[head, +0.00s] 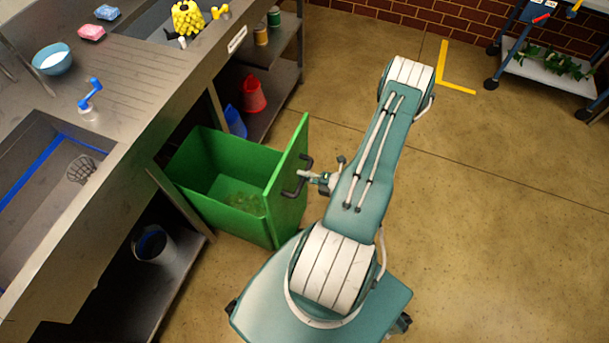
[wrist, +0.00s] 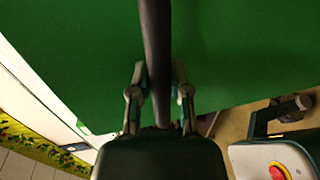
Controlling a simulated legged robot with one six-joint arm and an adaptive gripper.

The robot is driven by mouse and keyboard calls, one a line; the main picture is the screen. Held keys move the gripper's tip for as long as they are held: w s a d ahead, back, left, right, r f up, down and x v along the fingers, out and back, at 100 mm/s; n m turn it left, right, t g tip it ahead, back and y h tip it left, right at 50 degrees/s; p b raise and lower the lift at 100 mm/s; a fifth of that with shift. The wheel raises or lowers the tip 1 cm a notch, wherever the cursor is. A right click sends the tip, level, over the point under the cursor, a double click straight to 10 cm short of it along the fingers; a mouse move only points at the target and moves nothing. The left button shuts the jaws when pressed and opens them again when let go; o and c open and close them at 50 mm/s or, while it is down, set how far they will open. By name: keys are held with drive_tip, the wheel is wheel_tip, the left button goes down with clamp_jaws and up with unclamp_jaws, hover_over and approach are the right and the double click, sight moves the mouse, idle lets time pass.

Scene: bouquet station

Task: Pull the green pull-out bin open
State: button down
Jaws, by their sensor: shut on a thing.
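The green pull-out bin (head: 225,212) stands well out from under the steel counter in the head view, with its open top and inside showing. Some green scraps lie on its floor. Its tall green front panel (head: 291,180) faces my arm and carries a dark bar handle (head: 302,178). My gripper (head: 308,176) is at the handle, shut on it. In the wrist view the dark handle (wrist: 155,50) runs between the two fingers of my gripper (wrist: 158,92), with the green panel (wrist: 230,50) behind.
The steel counter (head: 130,65) has a sink (head: 45,165) at left. A lower shelf holds a grey bucket (head: 152,244); a red bucket (head: 253,94) and a blue one (head: 235,121) stand behind the bin. A trolley (head: 550,68) is at the far right. The floor right of my arm is clear.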

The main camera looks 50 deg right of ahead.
drive_tip(key=shift+a+f, duration=0.1)
drive_tip(key=shift+f, duration=0.05)
drive_tip(key=c, duration=0.6)
unclamp_jaws()
drive_tip(key=shift+o, duration=0.2)
drive_tip(key=v, duration=1.2)
drive_tip(key=shift+s, duration=0.1)
